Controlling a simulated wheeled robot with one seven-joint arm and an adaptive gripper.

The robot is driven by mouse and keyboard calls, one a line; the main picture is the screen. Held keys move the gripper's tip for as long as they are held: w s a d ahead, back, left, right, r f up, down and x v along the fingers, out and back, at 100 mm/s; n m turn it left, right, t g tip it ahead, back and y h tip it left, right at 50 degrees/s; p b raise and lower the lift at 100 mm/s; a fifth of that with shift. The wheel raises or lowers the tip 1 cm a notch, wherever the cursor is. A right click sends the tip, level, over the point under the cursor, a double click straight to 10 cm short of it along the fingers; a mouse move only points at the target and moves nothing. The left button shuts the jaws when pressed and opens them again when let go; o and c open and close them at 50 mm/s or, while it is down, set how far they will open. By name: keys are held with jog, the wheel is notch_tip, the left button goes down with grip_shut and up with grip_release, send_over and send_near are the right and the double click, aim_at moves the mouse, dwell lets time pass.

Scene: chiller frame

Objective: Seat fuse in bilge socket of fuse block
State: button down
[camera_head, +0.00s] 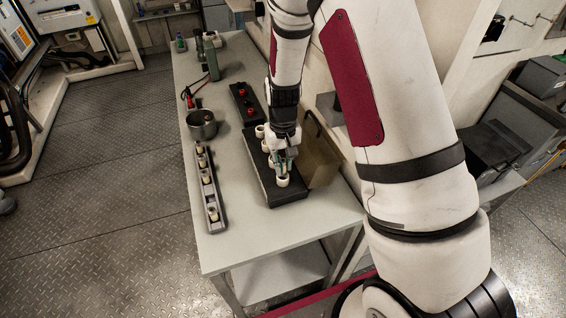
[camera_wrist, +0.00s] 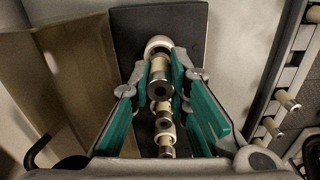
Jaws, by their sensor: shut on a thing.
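My gripper (camera_head: 284,166) is over the near half of the black fuse block (camera_head: 290,198) on the grey bench. In the wrist view, my gripper's teal fingers (camera_wrist: 161,78) are shut on a cream fuse (camera_wrist: 160,68) with a metal end cap. The fuse block (camera_wrist: 187,22) lies beneath, with a white round socket (camera_wrist: 158,43) at its end, just beyond the fuse. More round sockets (camera_wrist: 165,126) line up below the fuse. In the head view the end socket (camera_head: 282,182) shows just below the fingers. I cannot tell whether the fuse touches a socket. Socket labels are not readable.
A brown hinged cover (camera_head: 322,160) stands open along the block's right side. A grey rack (camera_head: 216,222) holding several fuses lies to the left. A metal pot (camera_head: 203,125) and a black box with red knobs (camera_head: 240,94) stand farther back. The bench's near end is clear.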

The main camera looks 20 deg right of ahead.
aim_at(283, 170)
jog(key=shift+f+b, duration=0.3)
jog(key=shift+f, duration=1.1)
jog(key=shift+r+p, duration=0.35)
jog(key=shift+r, duration=0.8)
jog(key=shift+f, duration=1.3)
dwell(1.4)
jog(key=c, duration=1.4)
grip_release()
jog(key=shift+c, duration=0.2)
jog(key=shift+r, duration=0.1)
notch_tip(283, 170, up, 12)
jog(key=shift+f, duration=0.1)
